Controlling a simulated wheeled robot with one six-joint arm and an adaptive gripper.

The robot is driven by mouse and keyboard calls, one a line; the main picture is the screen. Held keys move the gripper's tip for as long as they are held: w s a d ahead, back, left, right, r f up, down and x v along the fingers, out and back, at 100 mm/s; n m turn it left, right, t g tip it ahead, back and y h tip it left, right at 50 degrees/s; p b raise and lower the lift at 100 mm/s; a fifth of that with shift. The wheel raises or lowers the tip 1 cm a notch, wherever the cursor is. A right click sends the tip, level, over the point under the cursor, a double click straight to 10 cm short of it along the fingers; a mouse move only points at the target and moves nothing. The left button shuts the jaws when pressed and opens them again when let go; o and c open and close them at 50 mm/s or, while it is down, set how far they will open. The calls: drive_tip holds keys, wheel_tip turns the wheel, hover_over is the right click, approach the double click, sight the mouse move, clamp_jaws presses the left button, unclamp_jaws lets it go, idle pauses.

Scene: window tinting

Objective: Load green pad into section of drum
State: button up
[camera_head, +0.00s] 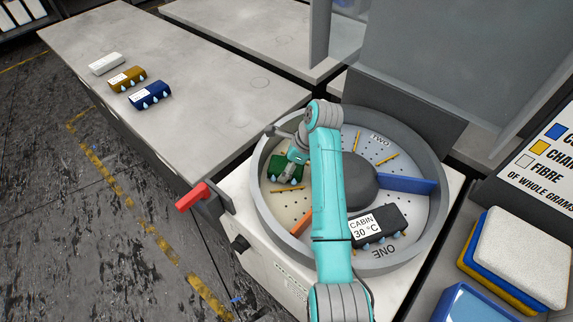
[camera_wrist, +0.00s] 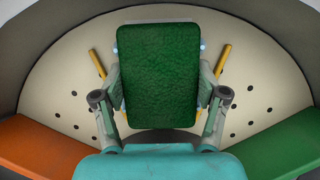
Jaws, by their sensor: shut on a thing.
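The green pad (camera_head: 284,167) is inside the round grey drum (camera_head: 432,140), on its left side. In the wrist view the pad (camera_wrist: 158,70) lies between the fingers of my gripper (camera_wrist: 160,95), which is shut on its two sides. Below it is the pale, perforated floor of one section (camera_wrist: 75,95), with an orange divider (camera_wrist: 40,145) at left and a green divider (camera_wrist: 285,145) at right. I cannot tell whether the pad touches the floor. In the head view my arm hides part of the drum.
A black CABIN block (camera_head: 395,222) sits in section ONE. A blue divider (camera_head: 410,185) separates it from section TWO. White (camera_head: 106,63), ochre (camera_head: 127,79) and blue (camera_head: 150,95) pads lie on the left bench (camera_head: 215,100). A red handle (camera_head: 191,197) juts out beside the drum.

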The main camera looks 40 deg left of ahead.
drive_tip(key=shift+f, duration=0.25)
drive_tip(key=o, duration=1.3)
drive_tip(key=shift+c, duration=0.2)
drive_tip(key=shift+r, duration=0.1)
